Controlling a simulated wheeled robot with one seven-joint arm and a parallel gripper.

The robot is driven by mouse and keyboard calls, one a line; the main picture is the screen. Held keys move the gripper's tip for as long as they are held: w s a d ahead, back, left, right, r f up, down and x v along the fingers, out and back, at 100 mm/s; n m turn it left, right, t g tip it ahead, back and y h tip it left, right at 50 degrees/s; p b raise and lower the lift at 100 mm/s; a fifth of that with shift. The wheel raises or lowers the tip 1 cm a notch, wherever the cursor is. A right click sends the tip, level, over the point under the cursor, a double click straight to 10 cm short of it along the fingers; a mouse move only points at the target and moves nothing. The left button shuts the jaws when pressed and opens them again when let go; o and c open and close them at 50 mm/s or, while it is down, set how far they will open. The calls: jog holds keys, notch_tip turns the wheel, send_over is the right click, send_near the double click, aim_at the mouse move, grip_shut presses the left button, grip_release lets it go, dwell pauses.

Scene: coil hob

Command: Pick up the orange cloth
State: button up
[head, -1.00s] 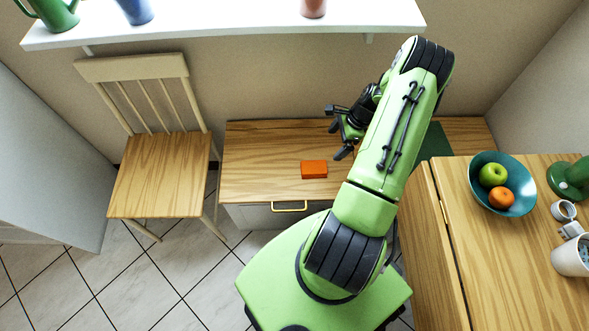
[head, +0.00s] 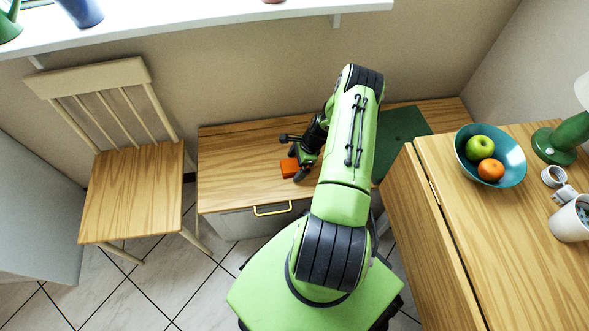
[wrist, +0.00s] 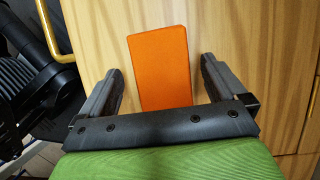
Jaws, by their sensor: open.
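The orange cloth (head: 289,168) is a small, flat-looking rectangular block shape on the low wooden cabinet top (head: 240,150). In the wrist view the orange cloth (wrist: 160,66) lies between the two fingers, with bare wood showing on both sides of it. My gripper (head: 294,160) is at the cloth, partly covering its right side in the head view. In the wrist view my gripper (wrist: 160,78) is open, one finger on each side, apart from the cloth. The cloth's near end is hidden behind the gripper's palm bar.
A yellow drawer handle (head: 272,210) is on the cabinet front. A dark green mat (head: 402,135) lies to the right behind my arm. A wooden table with a teal fruit bowl (head: 500,175) stands right, a chair (head: 135,190) left. A white shelf (head: 220,20) is above.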

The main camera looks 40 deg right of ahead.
aim_at(296, 165)
jog(key=shift+r, duration=0.15)
jog(key=shift+f, duration=0.25)
jog(key=shift+c, duration=0.3)
jog(key=c, duration=1)
notch_tip(296, 165, up, 11)
jog(key=p, duration=0.4)
jog(key=shift+f, duration=0.2)
